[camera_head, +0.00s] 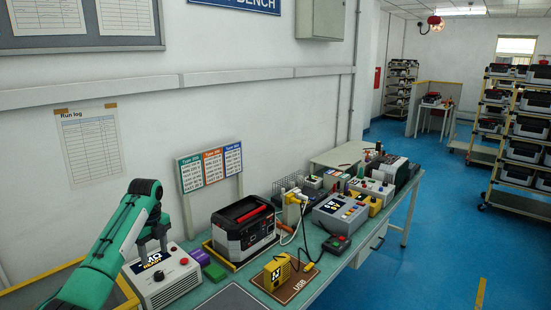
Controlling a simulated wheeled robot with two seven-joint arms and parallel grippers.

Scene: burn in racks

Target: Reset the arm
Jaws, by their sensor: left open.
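My left arm, green and black, comes in from the lower left. Its gripper (153,247) points down, open, with grey fingers just above or in front of the back of a white control box (170,284). Nothing shows between the fingers. My right gripper is not in view.
A black and grey unit (244,232) with a red handle stands right of the control box. A yellow device (277,273) sits on a brown mat (300,284). Colored cards (213,168) stand behind. Instruments crowd the far bench. Blue floor (430,240) is open at right, before loaded racks (515,140).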

